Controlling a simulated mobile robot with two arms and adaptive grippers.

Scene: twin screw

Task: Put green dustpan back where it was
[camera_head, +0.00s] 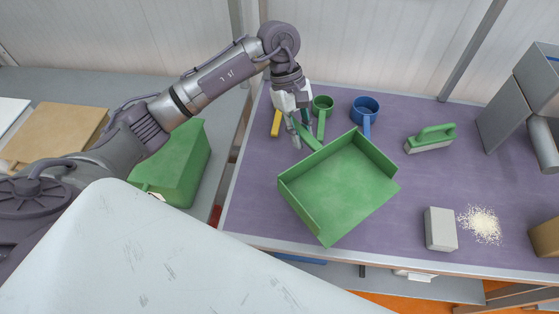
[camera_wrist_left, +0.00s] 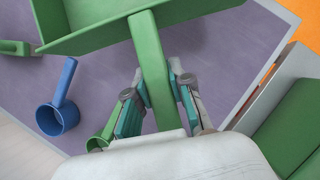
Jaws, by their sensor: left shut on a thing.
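The green dustpan (camera_head: 343,188) is over the purple-topped table in the head view, its open tray facing up and its handle toward the back left. My left gripper (camera_head: 299,133) is shut on the dustpan's handle. In the left wrist view the handle (camera_wrist_left: 148,60) runs between the two fingers of my left gripper (camera_wrist_left: 158,95), and part of the tray shows at the top. I cannot tell whether the tray touches the tabletop. My right gripper is not in view.
Behind the dustpan are a green scoop (camera_head: 322,104), a blue scoop (camera_head: 366,108) and a yellow-handled item (camera_head: 276,123). A green brush (camera_head: 430,138), a grey block (camera_head: 440,229) and spilled grains (camera_head: 481,224) are to the right. A green bin (camera_head: 178,168) stands left of the table.

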